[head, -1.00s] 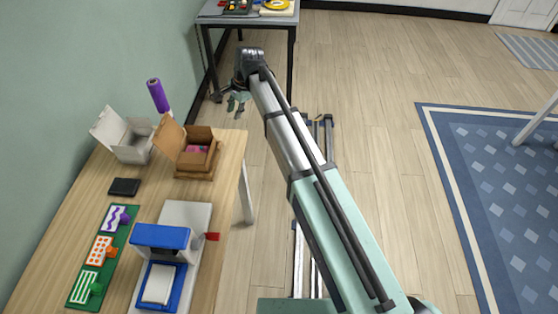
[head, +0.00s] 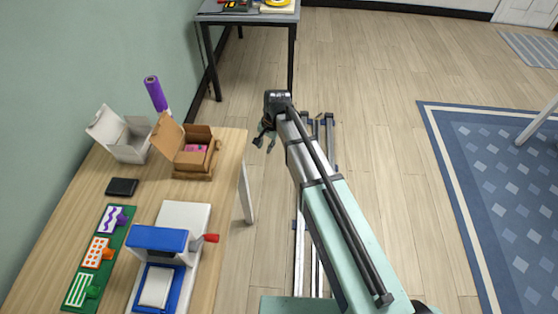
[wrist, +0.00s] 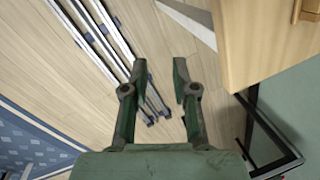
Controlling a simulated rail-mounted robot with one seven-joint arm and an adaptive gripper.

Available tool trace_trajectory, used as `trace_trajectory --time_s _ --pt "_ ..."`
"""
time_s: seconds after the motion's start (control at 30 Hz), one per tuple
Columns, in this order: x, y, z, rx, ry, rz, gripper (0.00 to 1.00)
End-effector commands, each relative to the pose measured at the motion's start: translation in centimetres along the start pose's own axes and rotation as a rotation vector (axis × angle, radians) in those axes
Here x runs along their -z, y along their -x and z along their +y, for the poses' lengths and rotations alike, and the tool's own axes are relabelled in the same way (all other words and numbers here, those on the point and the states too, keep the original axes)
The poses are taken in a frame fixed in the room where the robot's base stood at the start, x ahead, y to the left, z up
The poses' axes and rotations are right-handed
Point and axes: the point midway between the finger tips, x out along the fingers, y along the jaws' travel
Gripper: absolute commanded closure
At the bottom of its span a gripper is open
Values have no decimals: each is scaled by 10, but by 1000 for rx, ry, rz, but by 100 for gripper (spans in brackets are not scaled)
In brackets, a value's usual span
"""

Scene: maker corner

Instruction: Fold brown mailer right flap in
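The brown mailer (head: 184,161) is a small box near the far right corner of the wooden table. Its lid stands up and leans left, and a pink item (head: 196,148) shows inside. A flap sticks out at its right side; its exact angle is too small to tell. In the wrist view only a brown bit of what looks like the mailer (wrist: 308,12) shows at the top right corner. My gripper (head: 264,140) is beyond the table's right edge, apart from the mailer. In the wrist view my gripper (wrist: 160,75) is open, with nothing between its fingers.
A white open box (head: 128,150) stands left of the mailer, with a purple roll (head: 156,94) behind. A blue and white press (head: 160,240) with a red handle stands nearer. A black wallet-like item (head: 122,187) and green board (head: 88,284) lie left.

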Motion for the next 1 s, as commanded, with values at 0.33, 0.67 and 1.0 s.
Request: trace_trajectory --time_s 0.33,0.67,1.0 --pt "-11 -37 43 -40 88 -14 72" --pt "-14 -50 57 -54 124 -19 72" --pt "-14 -50 57 -54 124 -19 72"
